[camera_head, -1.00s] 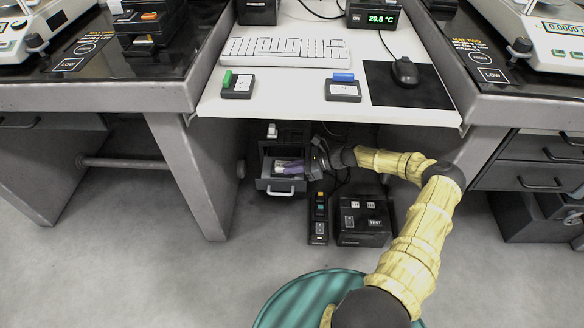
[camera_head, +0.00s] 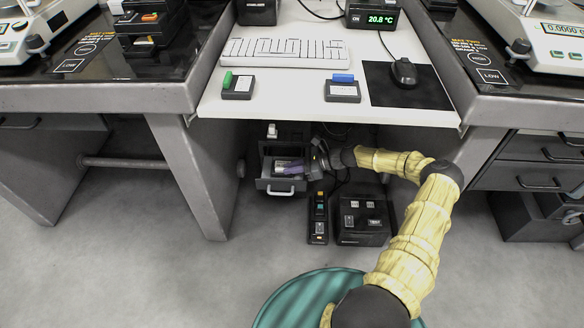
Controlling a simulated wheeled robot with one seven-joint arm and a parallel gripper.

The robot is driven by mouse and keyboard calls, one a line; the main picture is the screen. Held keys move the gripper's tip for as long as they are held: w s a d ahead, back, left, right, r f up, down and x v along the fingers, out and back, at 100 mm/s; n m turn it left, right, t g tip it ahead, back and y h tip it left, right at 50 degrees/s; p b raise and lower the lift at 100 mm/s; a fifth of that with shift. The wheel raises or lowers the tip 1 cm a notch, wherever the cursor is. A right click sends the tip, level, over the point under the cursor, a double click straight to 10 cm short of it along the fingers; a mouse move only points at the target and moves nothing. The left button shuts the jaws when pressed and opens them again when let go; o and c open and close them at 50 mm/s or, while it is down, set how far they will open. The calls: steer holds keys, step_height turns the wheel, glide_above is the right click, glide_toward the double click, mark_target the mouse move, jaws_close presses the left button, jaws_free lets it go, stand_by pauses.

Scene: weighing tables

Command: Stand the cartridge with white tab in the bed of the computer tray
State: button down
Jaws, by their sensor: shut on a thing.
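Under the desk, a black unit has an open drawer-like tray (camera_head: 275,184), which I take for the computer tray. My gripper (camera_head: 296,166) reaches into this tray from the right and is shut. A small dark piece with a pale label (camera_head: 284,163) lies at its fingertips, inside the tray walls; I take it for the cartridge. Its tab cannot be made out, and the fingers cover part of it. I cannot tell whether it is upright or touches the tray floor. The bed is hidden.
The white desk (camera_head: 300,100) overhangs the tray closely. It carries a green-tabbed cartridge (camera_head: 238,88), a blue-tabbed cartridge (camera_head: 343,90), a keyboard (camera_head: 285,52) and a mouse (camera_head: 404,72). A switch strip (camera_head: 318,218) and a black button box (camera_head: 363,222) stand on the floor beside the tray.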

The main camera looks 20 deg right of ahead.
steer(key=shift+f, duration=0.35)
steer(key=c, duration=0.9)
jaws_free()
steer(key=shift+o, duration=0.2)
steer(key=p+v, duration=0.2)
steer(key=v, duration=0.5)
steer(key=shift+d+r+p, duration=0.15)
steer(key=shift+d+p, duration=0.05)
steer(key=shift+p, duration=0.1)
stand_by(0.4)
stand_by(0.4)
